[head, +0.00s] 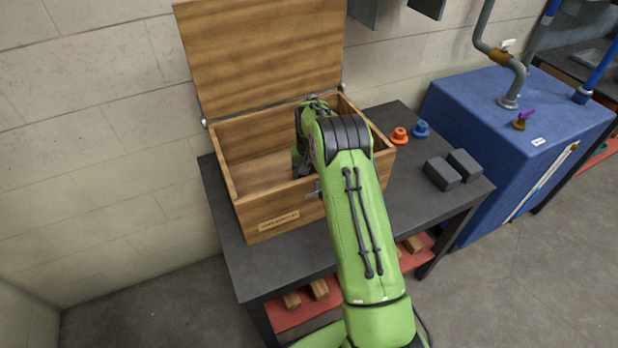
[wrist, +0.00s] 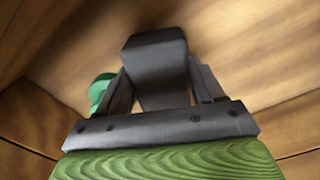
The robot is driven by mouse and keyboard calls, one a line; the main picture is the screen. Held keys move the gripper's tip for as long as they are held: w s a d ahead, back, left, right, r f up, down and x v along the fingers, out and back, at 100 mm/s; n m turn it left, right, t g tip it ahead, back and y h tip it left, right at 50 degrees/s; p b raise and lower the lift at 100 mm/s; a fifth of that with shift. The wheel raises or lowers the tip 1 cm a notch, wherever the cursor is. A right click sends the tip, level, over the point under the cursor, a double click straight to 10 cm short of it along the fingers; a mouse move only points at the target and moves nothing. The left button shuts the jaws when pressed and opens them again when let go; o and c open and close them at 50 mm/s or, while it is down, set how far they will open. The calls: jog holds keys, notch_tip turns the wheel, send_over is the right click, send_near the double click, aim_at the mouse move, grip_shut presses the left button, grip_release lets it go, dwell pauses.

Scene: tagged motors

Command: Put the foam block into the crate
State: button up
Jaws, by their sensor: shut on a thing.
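The wooden crate (head: 262,208) stands on the dark table with its lid (head: 262,55) raised at the back. My gripper (wrist: 160,88) is inside the crate, between its wooden walls, pointing downward. It is shut on a dark grey block, which I take as the foam block (wrist: 155,55); this shows between the two fingers in the wrist view. In the head view my arm hides most of the gripper and the held block. I cannot tell whether the block touches the crate floor.
Two dark grey blocks (head: 441,174) (head: 465,165) lie on the table right of the crate, near an orange part (head: 399,135) and a blue part (head: 421,129). A small green thing (wrist: 100,88) shows beside the gripper in the wrist view. A blue cabinet (head: 510,140) stands at right.

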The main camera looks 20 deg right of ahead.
jog(key=o, duration=1.1)
